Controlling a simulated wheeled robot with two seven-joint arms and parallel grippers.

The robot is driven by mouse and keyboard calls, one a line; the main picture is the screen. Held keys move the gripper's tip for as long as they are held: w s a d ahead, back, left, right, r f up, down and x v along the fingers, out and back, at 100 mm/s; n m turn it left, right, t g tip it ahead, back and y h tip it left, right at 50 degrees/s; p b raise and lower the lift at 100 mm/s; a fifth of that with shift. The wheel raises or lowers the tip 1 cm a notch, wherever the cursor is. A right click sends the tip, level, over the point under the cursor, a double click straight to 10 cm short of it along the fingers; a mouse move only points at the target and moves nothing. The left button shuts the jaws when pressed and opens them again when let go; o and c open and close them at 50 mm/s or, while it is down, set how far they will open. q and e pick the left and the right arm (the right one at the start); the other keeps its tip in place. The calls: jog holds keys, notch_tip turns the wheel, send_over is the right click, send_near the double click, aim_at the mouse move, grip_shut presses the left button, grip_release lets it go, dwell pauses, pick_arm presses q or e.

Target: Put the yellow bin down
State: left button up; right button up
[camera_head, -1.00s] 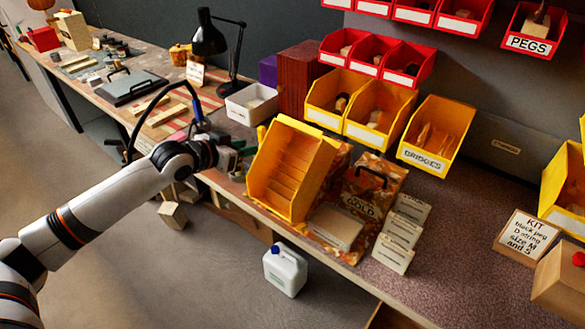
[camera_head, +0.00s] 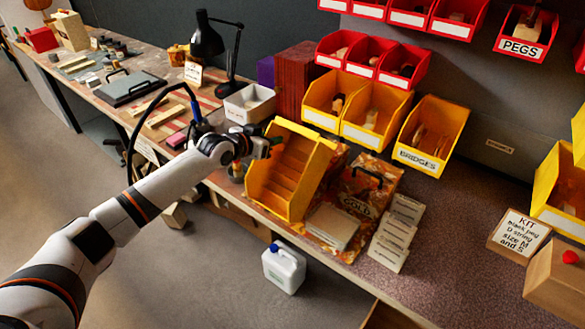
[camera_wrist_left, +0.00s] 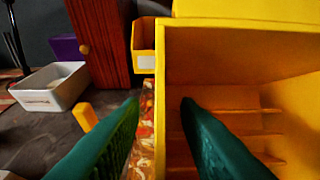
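The yellow bin (camera_head: 282,205) is at the front of the bench, its open side and ribbed inside facing the head camera. Whether its underside rests fully on the bench is hidden. My left gripper (camera_head: 272,146) is at the bin's upper left edge. In the left wrist view the two green fingers (camera_wrist_left: 159,100) are apart, one on each side of the bin's side wall (camera_wrist_left: 158,125). One finger is inside the bin and one outside, with visible gaps to the wall. My right gripper is in neither view.
A patterned GOLD case (camera_head: 376,182), a pale block (camera_head: 333,226) and several label cards (camera_head: 393,236) are right of the bin. A white tray (camera_head: 250,103) and dark red box (camera_head: 303,80) stand behind. Yellow bins hang on the wall. Bare bench (camera_head: 450,235) lies further right.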

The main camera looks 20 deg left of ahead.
pick_arm(q)
jog(key=shift+w+f, duration=0.15)
jog(key=shift+w, duration=0.1)
jog(key=shift+c, duration=0.2)
grip_shut()
dwell(1.1)
